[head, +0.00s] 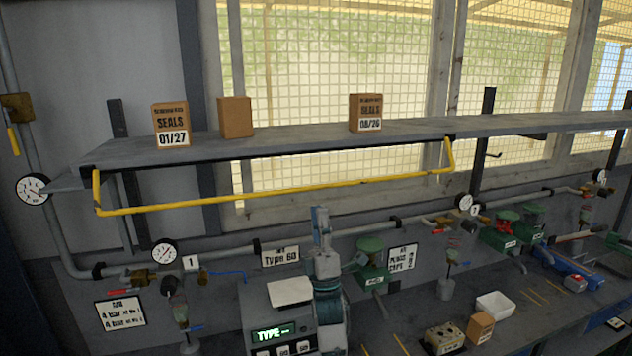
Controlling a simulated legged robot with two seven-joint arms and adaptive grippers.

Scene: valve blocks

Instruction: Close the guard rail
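The guard rail (275,194) is a yellow bar with a short arm at each end. It hangs below the front edge of the grey shelf (300,139), pivoting at dark brackets near the shelf's left part and right of its middle. My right gripper (320,216) points up in the lower middle, below the rail and apart from it in the picture. Its fingers are seen nearly edge-on, so I cannot tell whether they are open or shut. Nothing shows held in it. My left gripper is not in view.
Boxes labelled SEALS (170,125) and (366,113) and a plain box (235,117) stand on the shelf. Pipes, gauges (165,253) and green valves (371,258) line the wall below.

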